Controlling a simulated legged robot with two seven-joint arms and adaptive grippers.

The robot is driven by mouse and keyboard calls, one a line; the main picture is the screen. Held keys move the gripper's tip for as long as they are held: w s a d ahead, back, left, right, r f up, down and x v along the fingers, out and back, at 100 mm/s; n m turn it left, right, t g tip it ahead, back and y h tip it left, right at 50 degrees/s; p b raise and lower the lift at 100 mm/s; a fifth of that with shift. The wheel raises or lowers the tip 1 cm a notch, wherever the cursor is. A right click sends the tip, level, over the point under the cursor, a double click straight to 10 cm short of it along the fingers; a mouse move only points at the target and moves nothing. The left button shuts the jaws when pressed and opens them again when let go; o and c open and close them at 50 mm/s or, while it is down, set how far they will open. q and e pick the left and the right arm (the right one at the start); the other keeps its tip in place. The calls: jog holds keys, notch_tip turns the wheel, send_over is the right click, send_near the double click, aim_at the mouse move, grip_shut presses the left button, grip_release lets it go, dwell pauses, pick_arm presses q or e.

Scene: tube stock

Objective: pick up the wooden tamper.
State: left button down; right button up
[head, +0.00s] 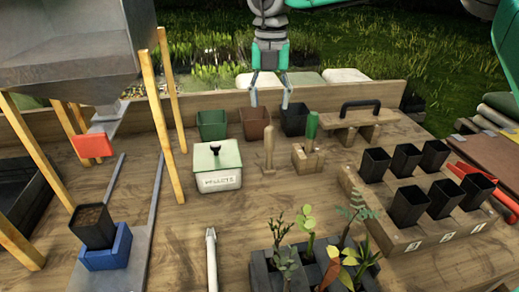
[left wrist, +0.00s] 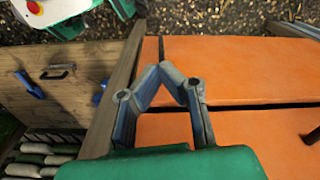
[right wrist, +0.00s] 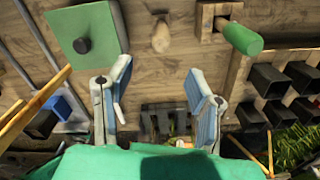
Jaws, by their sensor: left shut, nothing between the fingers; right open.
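The wooden tamper (head: 268,148) stands upright on the wooden table, between the white pellets box and a small wooden block. It also shows in the right wrist view (right wrist: 160,36), seen from above, beyond the fingertips. My right gripper (head: 270,103) is open and empty, pointing down. In the head view it shows above and behind the tamper, not touching it. In its own wrist view the right gripper (right wrist: 158,68) has a wide gap between the fingers. My left gripper (left wrist: 163,68) is shut and empty over orange boards, away from the tamper; the head view does not show it.
The pellets box (head: 217,166) with its green lid stands left of the tamper. A green-handled tool (head: 312,126) sits in the wooden block (head: 307,158) to the right. Pots (head: 294,118) line the back; potted plants (head: 308,240) are in front. A black-handled wooden float (head: 360,120) lies right.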

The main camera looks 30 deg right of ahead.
aim_at(273, 128)
jog(key=f, duration=0.5)
jog(key=d+f, duration=0.1)
jog(key=f, duration=0.2)
jog(key=shift+b, duration=0.35)
jog(key=shift+s+a+f, duration=0.1)
jog(key=shift+a+f, duration=0.2)
jog(key=shift+f, duration=0.3)
notch_tip(273, 128, down, 5)
jog(key=shift+a+r, duration=0.15)
jog(key=shift+c, duration=0.9)
jog(key=shift+d+r, duration=0.1)
jog(key=shift+d, duration=0.1)
jog(key=c, duration=0.6)
grip_shut()
jog(key=shift+a, duration=0.15)
